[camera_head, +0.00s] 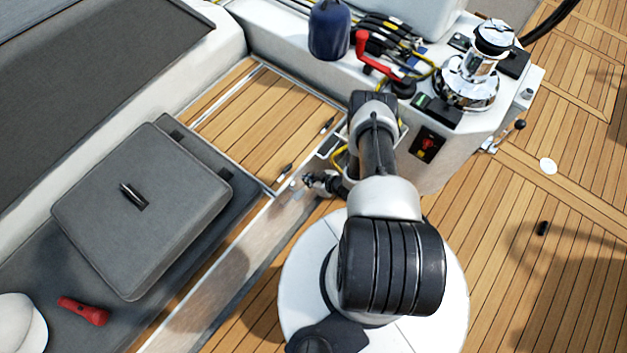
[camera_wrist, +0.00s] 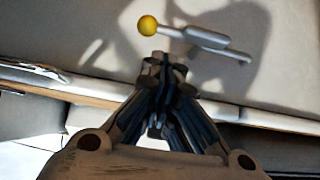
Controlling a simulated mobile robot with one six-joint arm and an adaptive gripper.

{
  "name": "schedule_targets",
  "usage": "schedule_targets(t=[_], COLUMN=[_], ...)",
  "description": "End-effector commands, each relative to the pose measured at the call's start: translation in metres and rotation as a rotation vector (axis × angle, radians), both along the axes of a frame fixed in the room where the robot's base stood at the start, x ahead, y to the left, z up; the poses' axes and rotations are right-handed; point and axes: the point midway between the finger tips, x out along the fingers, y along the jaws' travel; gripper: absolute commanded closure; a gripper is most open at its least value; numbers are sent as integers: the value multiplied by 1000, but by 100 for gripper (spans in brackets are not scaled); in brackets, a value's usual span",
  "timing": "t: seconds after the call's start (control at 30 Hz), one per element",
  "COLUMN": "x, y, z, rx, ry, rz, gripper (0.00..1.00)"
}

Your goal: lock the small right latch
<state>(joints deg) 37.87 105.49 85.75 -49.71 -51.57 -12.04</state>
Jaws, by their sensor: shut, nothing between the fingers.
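The small latch (camera_wrist: 207,39) shows in the wrist view as a silver barrel and rod on a pale panel. A yellow ball knob (camera_wrist: 148,26) is on its left end, and a thin pin or rod (camera_wrist: 236,55) extends at its lower right. My gripper (camera_wrist: 161,66) is shut and empty. Its tips appear just below the knob and rod in the picture; I cannot tell whether they touch. In the head view my gripper (camera_head: 308,181) is beside the locker front, and the latch cannot be made out there.
A wooden seat lid (camera_head: 262,112) with two dark fittings lies behind the gripper. A grey cushion (camera_head: 142,208) and a red flashlight (camera_head: 84,311) lie at left. A winch (camera_head: 468,82) and red-handled lever (camera_head: 375,55) stand on the white console. Open deck is at right.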

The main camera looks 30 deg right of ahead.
Motion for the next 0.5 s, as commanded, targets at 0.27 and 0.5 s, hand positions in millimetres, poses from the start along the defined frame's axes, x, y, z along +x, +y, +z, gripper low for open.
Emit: schedule_targets(t=[0.27,0.5], x=[0,0], y=[-1,-1], z=[-21,-21], rx=[-1,-1], ry=[-2,-2], rz=[1,1], gripper=[100,100])
